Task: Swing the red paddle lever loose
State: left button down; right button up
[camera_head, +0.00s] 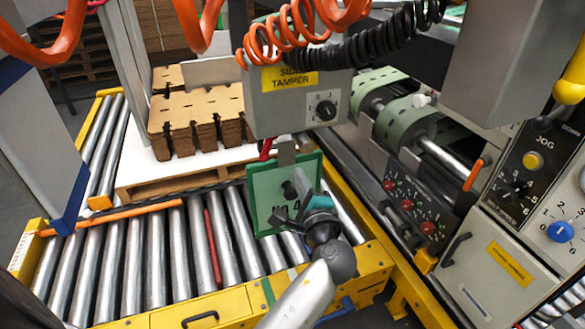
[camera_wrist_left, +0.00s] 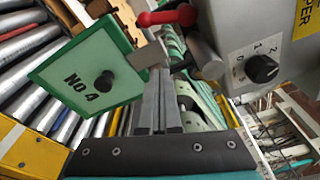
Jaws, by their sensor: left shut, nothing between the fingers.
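The red paddle lever (camera_wrist_left: 168,17) shows at the top of the left wrist view, beside the grey side tamper box (camera_wrist_left: 250,60). In the head view only a small red part of it (camera_head: 266,149) shows under the box (camera_head: 300,100). A green-framed plate marked "No 4" (camera_wrist_left: 75,70) with a black knob hangs next to it, and it also shows in the head view (camera_head: 262,190). My left gripper (camera_wrist_left: 157,72) is shut and empty, its tips below the lever in the wrist view and apart from it. In the head view the gripper (camera_head: 304,186) is in front of the plate.
A roller conveyor (camera_head: 150,260) with yellow rails runs below. Stacked brown cardboard blanks (camera_head: 200,115) stand on a pallet at the back. Orange and black coiled hoses (camera_head: 300,30) hang above the tamper box. A control panel (camera_head: 535,170) stands at the right.

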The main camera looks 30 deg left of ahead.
aim_at(266, 143)
pick_arm(q)
jog(key=w+a+b, duration=0.2)
jog(key=w+a, duration=0.1)
jog(key=a, duration=0.4)
jog(key=shift+w+a+r, duration=0.15)
jog(key=shift+a+r, duration=0.25)
jog(key=shift+r, duration=0.05)
pick_arm(e)
jog(key=shift+w+a+r, duration=0.25)
jog(key=shift+w+r, duration=0.05)
jog(key=shift+r, duration=0.35)
jog(key=shift+w+a+r, duration=0.3)
jog(key=shift+r, duration=0.4)
jog(key=shift+w+a+r, duration=0.25)
jog(key=shift+w+r, duration=0.05)
jog(key=shift+r, duration=0.35)
jog(key=shift+d, duration=0.1)
